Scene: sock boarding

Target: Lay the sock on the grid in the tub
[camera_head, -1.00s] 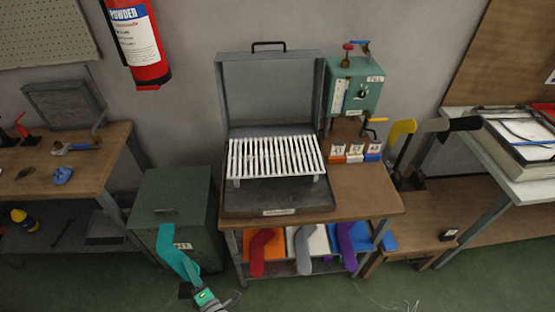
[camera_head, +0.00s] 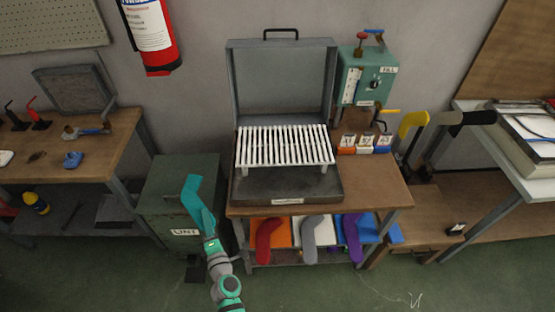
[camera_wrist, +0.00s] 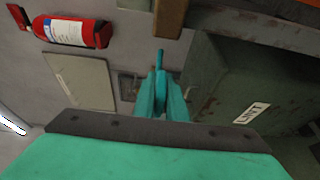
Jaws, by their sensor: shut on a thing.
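A teal sock (camera_head: 197,203) is held up by my gripper (camera_head: 209,238), in front of the green lint bin. In the wrist view my gripper (camera_wrist: 160,92) is shut, with the teal sock (camera_wrist: 160,58) between its fingers. The white slatted grid (camera_head: 285,147) stands in the open grey tub (camera_head: 290,187) on the brown bench, up and to the right of the sock. The tub's lid (camera_head: 282,82) is raised at the back. The grid's top is bare. The sock is apart from the grid and tub.
The green lint bin (camera_head: 160,230) stands left of the bench. A green control box (camera_head: 368,82) stands behind the tub's right side. Red, grey and purple socks (camera_head: 309,240) hang at the shelf under the bench. A fire extinguisher (camera_head: 150,40) hangs on the wall.

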